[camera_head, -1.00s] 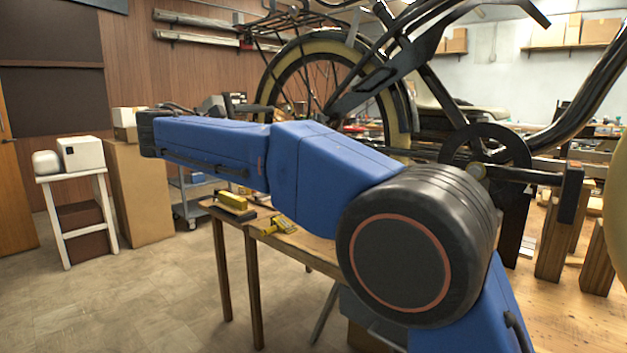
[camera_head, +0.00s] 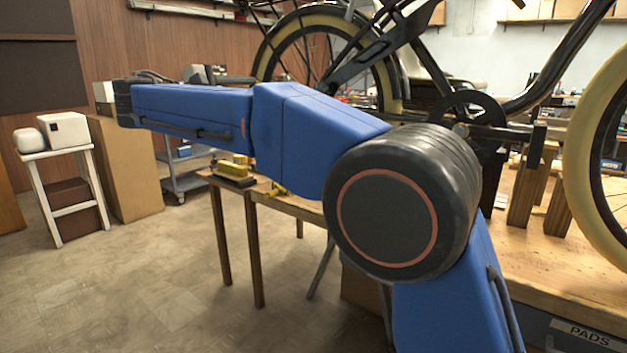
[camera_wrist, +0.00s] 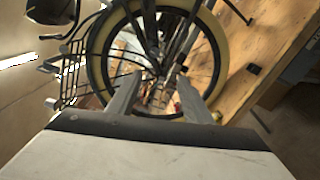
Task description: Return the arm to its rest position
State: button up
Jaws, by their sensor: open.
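My blue arm stretches across the middle of the head view, from the lower right up to the left. The gripper itself is not visible in that view. In the wrist view my gripper (camera_wrist: 160,100) has its two grey fingers spread apart, with nothing between them. Beyond the fingers is a bicycle wheel (camera_wrist: 215,48) with a cream tyre, apart from them as far as I can tell. The dark trike frame (camera_head: 375,50) stands above the workbench in the head view.
The wooden workbench (camera_head: 560,285) is at the right, under a cream-tyred wheel (camera_head: 577,165). A yellow tool (camera_head: 233,169) lies on a smaller table. A white stool (camera_head: 40,185), a cardboard box (camera_head: 128,170) and a cart (camera_head: 183,180) stand at the left. The floor (camera_head: 140,290) there is clear.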

jog(key=d+f+m+g+y, duration=0.1)
jog(key=d+f+g, duration=0.3)
jog(key=d, duration=1.4)
jog(key=s+d+f+m+g+y, duration=0.1)
jog(key=s+d+f, duration=0.35)
jog(key=d, duration=0.35)
jog(key=s+d+f+m+g+y, duration=0.2)
jog(key=s+d+f, duration=0.25)
jog(key=d, duration=0.35)
jog(key=s+d+f+m+g+y, duration=0.1)
jog(key=s+d+f+m+y, duration=0.2)
jog(key=s+f, duration=1.1)
jog(key=s+d+f+m+g+y, duration=0.1)
jog(key=s+d+f+m+y, duration=0.2)
jog(key=s+f, duration=1)
jog(key=s+d+m, duration=0.3)
jog(key=d, duration=0.1)
jog(key=shift+s+d+f+m+y, duration=0.25)
jog(key=shift+d+f+m+y, duration=0.05)
jog(key=shift+d+f+y, duration=0.1)
